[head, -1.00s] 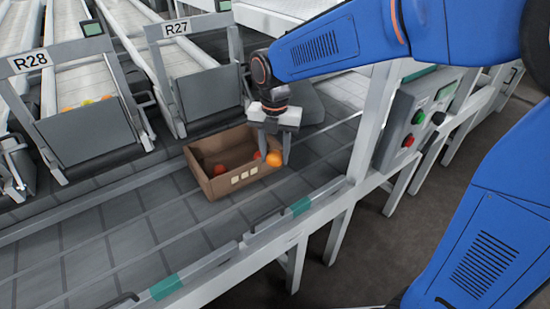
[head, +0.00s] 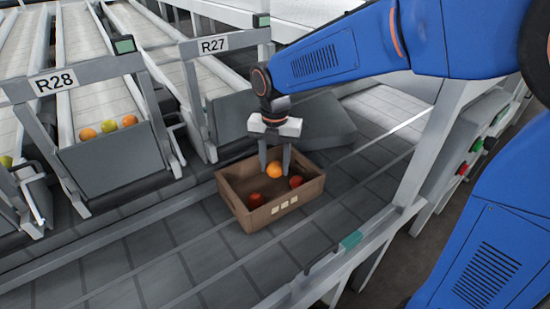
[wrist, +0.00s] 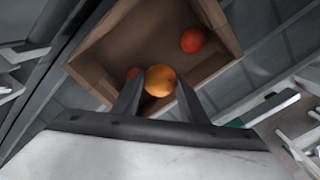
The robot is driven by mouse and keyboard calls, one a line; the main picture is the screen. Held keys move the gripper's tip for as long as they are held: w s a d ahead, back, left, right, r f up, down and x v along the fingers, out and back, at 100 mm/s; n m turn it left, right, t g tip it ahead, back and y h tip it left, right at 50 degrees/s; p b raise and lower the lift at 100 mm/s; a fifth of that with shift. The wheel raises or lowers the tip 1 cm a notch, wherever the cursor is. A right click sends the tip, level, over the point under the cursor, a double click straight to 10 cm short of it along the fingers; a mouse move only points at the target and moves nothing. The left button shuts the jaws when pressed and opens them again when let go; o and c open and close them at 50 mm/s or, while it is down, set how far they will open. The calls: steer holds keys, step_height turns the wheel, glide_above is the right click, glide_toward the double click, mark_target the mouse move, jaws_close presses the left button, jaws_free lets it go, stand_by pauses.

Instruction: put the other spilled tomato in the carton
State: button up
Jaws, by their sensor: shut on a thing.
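My gripper (head: 274,168) points down over the open brown carton (head: 285,207) on the grey conveyor. It is shut on an orange tomato (head: 274,171), which sits between the fingertips within the carton's outline, toward its back side. The wrist view also shows this orange tomato (wrist: 160,80) between the fingers. Two red tomatoes lie in the carton, one at the front left (head: 256,200) and one at the right (head: 296,182). In the wrist view one red tomato (wrist: 192,40) is clear, and the other (wrist: 133,73) is partly hidden by a finger. I cannot tell the held tomato's height above the carton floor.
Chutes R27 (head: 213,45) and R28 (head: 56,82) stand behind and left of the carton. Several tomatoes lie in the R28 chute. A rail with a teal patch (head: 350,240) edges the near side. The belt left of the carton is clear.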

steer(key=shift+f, duration=4.5)
steer(key=shift+f, duration=0.55)
steer(key=o, duration=0.8)
steer(key=shift+c, duration=1.3)
steer(key=shift+r, duration=0.1)
steer(key=shift+r, duration=3.4)
